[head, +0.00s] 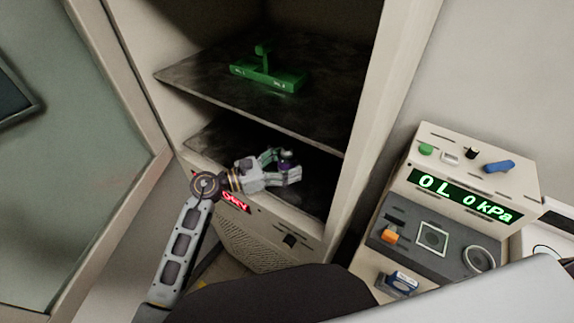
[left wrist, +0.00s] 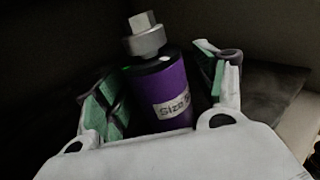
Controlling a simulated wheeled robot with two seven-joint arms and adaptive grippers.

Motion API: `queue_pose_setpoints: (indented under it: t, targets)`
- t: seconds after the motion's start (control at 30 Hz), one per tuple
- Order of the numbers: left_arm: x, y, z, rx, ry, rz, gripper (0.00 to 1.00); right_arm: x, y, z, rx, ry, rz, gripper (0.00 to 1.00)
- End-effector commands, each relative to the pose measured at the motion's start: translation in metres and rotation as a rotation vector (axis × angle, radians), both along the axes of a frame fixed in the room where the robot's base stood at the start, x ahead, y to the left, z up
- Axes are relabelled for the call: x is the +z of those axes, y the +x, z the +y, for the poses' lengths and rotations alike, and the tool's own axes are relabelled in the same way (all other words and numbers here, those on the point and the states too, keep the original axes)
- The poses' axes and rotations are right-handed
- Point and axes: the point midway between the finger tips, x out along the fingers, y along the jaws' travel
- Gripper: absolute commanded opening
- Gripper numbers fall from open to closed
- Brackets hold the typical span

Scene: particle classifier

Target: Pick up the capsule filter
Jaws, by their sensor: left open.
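A purple cylinder with a metal cap and a white label starting "Size", which looks like the capsule filter (left wrist: 168,88), stands on the lower shelf inside the cabinet. In the head view only a small dark purple part of it (head: 286,156) shows between the fingers. My left gripper (head: 283,166) reaches into the lower compartment. In the left wrist view the open fingers of my left gripper (left wrist: 160,95) are on either side of the cylinder, with the cylinder between them. Its base is hidden behind the gripper's palm. My right gripper is not in view.
A green device (head: 268,76) rests on the upper shelf (head: 200,80), above my gripper. Cabinet side walls bound the compartment. An open cabinet door (head: 70,170) is at left. A control box reading "0L 0kPa" (head: 465,195) stands at right, with a small blue-white item (head: 402,283) in front.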

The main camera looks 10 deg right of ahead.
Motion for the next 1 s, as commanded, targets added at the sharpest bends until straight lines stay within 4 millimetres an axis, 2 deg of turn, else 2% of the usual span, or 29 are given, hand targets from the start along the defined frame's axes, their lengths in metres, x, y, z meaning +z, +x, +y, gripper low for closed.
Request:
queue_pose_setpoints:
  t: [0.13,0.17,0.63,1.0]
  targets:
    - [0.0000,0.0000,0.0002,0.000,0.000,0.000,0.71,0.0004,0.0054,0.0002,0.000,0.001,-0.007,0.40]
    - [-0.0001,0.0000,0.0002,0.000,0.000,0.000,0.68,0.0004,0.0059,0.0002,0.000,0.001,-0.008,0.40]
    - [0.0000,0.0000,0.0003,0.000,0.000,0.000,0.08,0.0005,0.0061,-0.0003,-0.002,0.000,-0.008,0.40]
    - [0.0035,0.0003,0.0002,0.000,-0.002,-0.002,0.07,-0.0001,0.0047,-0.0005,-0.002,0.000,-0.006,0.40]
